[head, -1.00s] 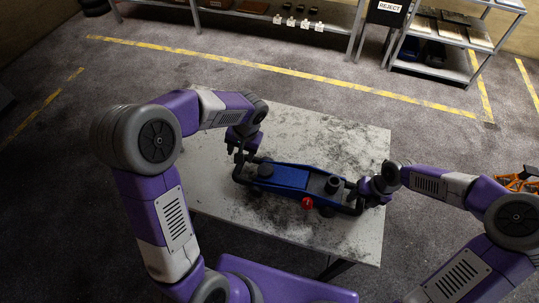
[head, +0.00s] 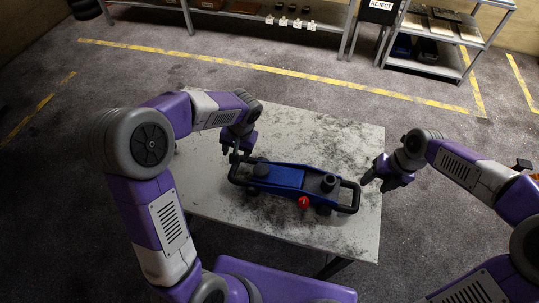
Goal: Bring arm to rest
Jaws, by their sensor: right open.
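A blue trolley jack (head: 287,179) with black end bars and a red knob (head: 303,202) lies on the grey, stained table (head: 325,234). My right gripper (head: 376,184) is open and empty, just right of the jack's right end bar and apart from it, over the table's right edge. My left gripper (head: 232,156) is at the jack's left end, close to the black bar there. Its fingers are small and dark against the bar, so I cannot tell whether they are shut on it.
A shelf with small white-tagged items (head: 290,22) stands at the back. A REJECT sign (head: 381,6) and a grey shelf rack (head: 430,62) are at the back right. Yellow lines mark the dark floor. The table's front and right parts are clear.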

